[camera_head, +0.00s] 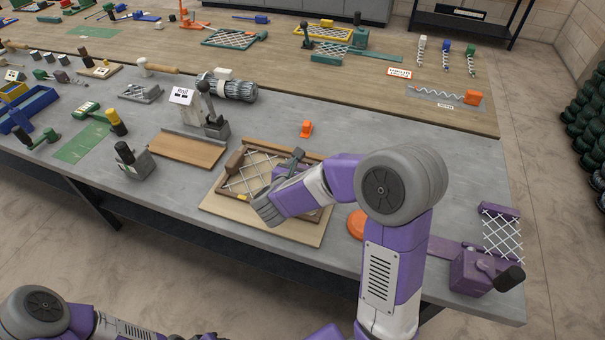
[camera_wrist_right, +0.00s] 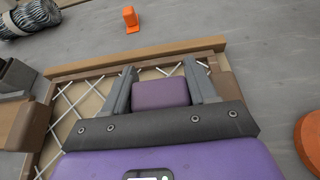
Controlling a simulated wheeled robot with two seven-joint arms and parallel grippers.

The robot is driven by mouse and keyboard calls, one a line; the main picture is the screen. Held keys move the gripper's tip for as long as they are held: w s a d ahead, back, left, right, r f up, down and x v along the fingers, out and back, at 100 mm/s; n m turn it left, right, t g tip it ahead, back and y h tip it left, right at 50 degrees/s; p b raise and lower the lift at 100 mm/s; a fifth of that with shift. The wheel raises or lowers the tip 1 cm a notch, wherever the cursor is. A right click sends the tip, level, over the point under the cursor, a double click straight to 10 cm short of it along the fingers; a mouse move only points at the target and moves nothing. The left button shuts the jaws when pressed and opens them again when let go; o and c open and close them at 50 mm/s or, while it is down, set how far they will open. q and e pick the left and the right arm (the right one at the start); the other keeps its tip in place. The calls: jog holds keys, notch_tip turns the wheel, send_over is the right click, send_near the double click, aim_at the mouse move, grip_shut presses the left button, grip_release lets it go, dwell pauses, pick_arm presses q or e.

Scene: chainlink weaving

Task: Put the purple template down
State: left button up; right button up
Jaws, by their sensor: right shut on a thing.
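My right gripper (camera_head: 291,165) is over a wooden frame (camera_head: 235,160) holding white wire mesh. In the right wrist view the gripper (camera_wrist_right: 163,85) has its two grey fingers on either side of a purple piece (camera_wrist_right: 161,94), which I take as the purple template. It is gripped over the far part of the frame. Whether it touches the mesh or frame I cannot tell. In the head view the hand hides the piece. My left arm shows at the bottom left, with its gripper out of view.
The frame lies on a light board (camera_head: 222,208) at the grey table's front. An orange block (camera_head: 306,128) is behind it, and an orange disc (camera_head: 356,224) to its right. A purple clamp (camera_head: 480,272) and a mesh piece (camera_head: 502,238) are at the right edge. Bare table is behind the arm.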

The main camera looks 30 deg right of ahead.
notch_tip(320, 180, down, 2)
jog(key=shift+w+f, duration=0.1)
jog(key=shift+f+b, duration=0.1)
jog(key=shift+b, duration=0.3)
jog(key=o, duration=0.9)
jog(key=shift+c, duration=0.2)
jog(key=shift+a+r+p, duration=0.15)
jog(key=shift+r+p, duration=0.2)
jog(key=shift+p, duration=0.05)
jog(key=p+v, duration=0.1)
jog(key=v, duration=1)
jog(key=shift+s+a, duration=0.25)
jog(key=shift+s, duration=0.1)
